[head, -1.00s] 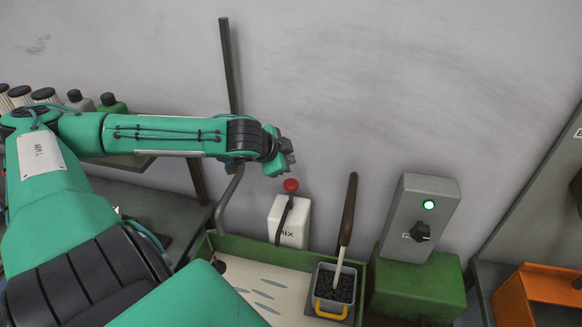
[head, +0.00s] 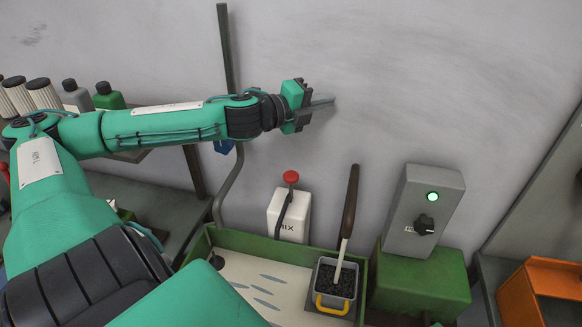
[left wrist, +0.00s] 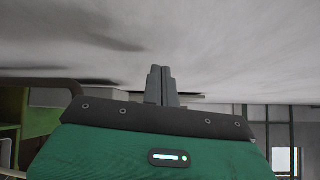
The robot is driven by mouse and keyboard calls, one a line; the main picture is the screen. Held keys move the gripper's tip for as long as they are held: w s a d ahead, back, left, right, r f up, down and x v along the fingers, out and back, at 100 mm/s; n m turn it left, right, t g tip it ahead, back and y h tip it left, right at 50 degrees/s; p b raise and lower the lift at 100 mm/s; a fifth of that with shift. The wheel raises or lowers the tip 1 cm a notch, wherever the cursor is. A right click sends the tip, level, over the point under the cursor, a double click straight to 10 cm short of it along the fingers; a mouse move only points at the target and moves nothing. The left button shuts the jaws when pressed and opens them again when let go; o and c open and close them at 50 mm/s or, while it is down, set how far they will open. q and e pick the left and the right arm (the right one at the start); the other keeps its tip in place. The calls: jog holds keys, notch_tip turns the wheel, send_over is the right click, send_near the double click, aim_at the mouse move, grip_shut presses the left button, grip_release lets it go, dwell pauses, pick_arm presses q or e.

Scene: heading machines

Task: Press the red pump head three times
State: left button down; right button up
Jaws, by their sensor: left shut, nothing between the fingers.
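The red pump head (head: 291,177) sits on a short stem on top of the white bottle (head: 289,217), marked with letters that read "MIX". The bottle stands upright at the back of the green-walled tray, against the wall, with a dark strap across it. My left gripper (head: 328,101) is above and a little right of the pump head, clear of it, pointing right along the wall. Its fingers are shut and empty; they also show in the left wrist view (left wrist: 161,85). The pump head is not seen in the left wrist view. My right gripper is not in view.
The green tray (head: 256,241) holds a grey bin (head: 323,297) of dark bits with a long-handled tool upright in it. A grey switch box (head: 425,205) with a lit green lamp stands right. A dark post (head: 226,60) rises behind my arm.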

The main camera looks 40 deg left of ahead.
pick_arm(q)
jog(key=s+d+m+g+h+b, duration=0.2)
jog(key=s+d+m+g+h, duration=0.15)
jog(key=m, duration=1.15)
jog(key=s+d+m+g+h+b, duration=0.25)
jog(key=m+h, duration=0.25)
jog(key=m, duration=0.9)
jog(key=a+f+m+g+y+b, duration=0.1)
jog(key=a+f+m+y+b, duration=0.2)
jog(key=a+f+m+y, duration=0.5)
jog(key=shift+a+f+m+g+y, duration=0.4)
jog(key=shift+a+m+y, duration=0.65)
jog(key=shift+a+m, duration=1.5)
jog(key=shift+d+m, duration=0.65)
jog(key=shift+d, duration=0.1)
